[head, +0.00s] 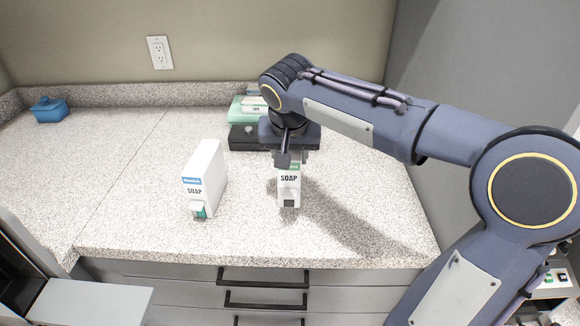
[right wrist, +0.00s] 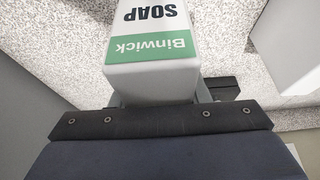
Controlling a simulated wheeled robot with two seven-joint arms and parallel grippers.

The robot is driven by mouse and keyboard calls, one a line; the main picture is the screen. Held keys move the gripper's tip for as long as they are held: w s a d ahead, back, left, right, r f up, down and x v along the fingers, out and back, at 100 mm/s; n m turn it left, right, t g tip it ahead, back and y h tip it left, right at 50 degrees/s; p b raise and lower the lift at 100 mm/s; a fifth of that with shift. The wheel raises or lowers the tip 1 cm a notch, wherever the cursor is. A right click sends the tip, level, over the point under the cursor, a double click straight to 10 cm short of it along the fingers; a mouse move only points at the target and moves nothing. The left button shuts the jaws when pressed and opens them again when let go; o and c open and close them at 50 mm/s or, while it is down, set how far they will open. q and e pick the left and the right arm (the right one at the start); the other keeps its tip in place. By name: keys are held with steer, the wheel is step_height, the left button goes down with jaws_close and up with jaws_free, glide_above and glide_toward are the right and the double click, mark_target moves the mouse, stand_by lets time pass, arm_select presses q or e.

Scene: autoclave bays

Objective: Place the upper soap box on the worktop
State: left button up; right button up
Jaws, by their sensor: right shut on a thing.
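A white soap box with a green label (head: 289,188) is upright at the worktop, under my right gripper (head: 290,157). My right gripper is shut on this box from above. In the right wrist view the box (right wrist: 152,75) shows its green "Binwick" band and the word SOAP between the jaws. I cannot tell whether its base touches the speckled worktop (head: 130,190); a shadow falls to its right. A second white soap box with a blue label (head: 205,176) stands upright on the worktop to the left, apart from it. My left gripper is not in view.
A black case (head: 243,138) and green packs (head: 238,110) lie behind the gripper. A blue lidded dish (head: 50,109) stands at the far left. Drawers with black handles (head: 262,299) are below the front edge.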

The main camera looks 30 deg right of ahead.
steer(key=shift+w+d+f, duration=0.1)
steer(key=shift+w+f, duration=0.05)
steer(key=shift+f, duration=0.8)
steer(key=shift+w+d+f, duration=0.1)
steer(key=shift+f, duration=0.8)
steer(key=shift+f+b, duration=0.2)
steer(key=shift+b, duration=0.15)
steer(key=o, duration=1.2)
